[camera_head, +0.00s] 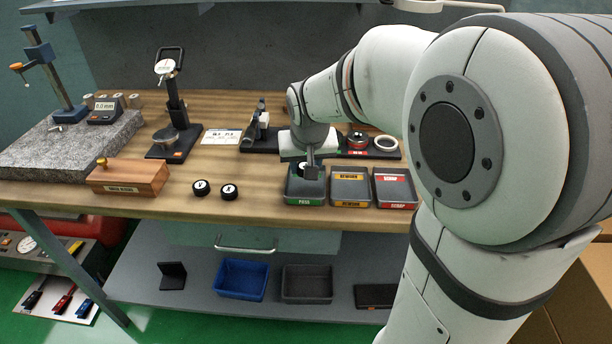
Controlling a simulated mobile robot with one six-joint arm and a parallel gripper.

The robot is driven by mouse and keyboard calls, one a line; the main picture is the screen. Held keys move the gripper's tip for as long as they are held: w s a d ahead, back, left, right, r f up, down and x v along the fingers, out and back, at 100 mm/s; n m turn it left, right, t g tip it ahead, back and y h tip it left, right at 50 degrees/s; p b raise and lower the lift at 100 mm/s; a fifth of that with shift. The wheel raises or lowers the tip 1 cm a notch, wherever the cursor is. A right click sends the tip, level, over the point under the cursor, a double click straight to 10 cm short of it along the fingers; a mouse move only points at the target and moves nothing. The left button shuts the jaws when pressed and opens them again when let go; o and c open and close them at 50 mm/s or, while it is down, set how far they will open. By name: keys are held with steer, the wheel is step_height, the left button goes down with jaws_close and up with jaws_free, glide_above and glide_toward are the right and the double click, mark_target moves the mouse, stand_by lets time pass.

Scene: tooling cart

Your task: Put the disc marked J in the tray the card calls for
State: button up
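My gripper (311,173) points down over the tray with the green PASS label (305,201). Part of a dark disc with a white top (302,170) shows beside the fingers, at or in this tray. The fingers hide much of it, and I cannot tell whether they grip it or read its mark. Right of it are the yellow REWORK tray (351,190) and the red SCRAP tray (395,190), both without a disc. Two black discs with white tops, one left (201,188) and one right (228,192), lie on the bench; their letters are too small to read surely. A white card (221,137) lies behind them.
A wooden box (128,178) and a granite plate (70,143) stand at the left. A dial gauge stand (174,110) is behind. A dark rack with a white ring (386,143) lies behind the trays. The bench front near the discs is clear.

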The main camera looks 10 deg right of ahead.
steer(key=shift+s+d+f, duration=0.1)
steer(key=shift+f, duration=1.8)
steer(key=shift+f+b, duration=0.2)
steer(key=shift+b, duration=0.15)
steer(key=o, duration=0.9)
steer(key=shift+r, duration=0.2)
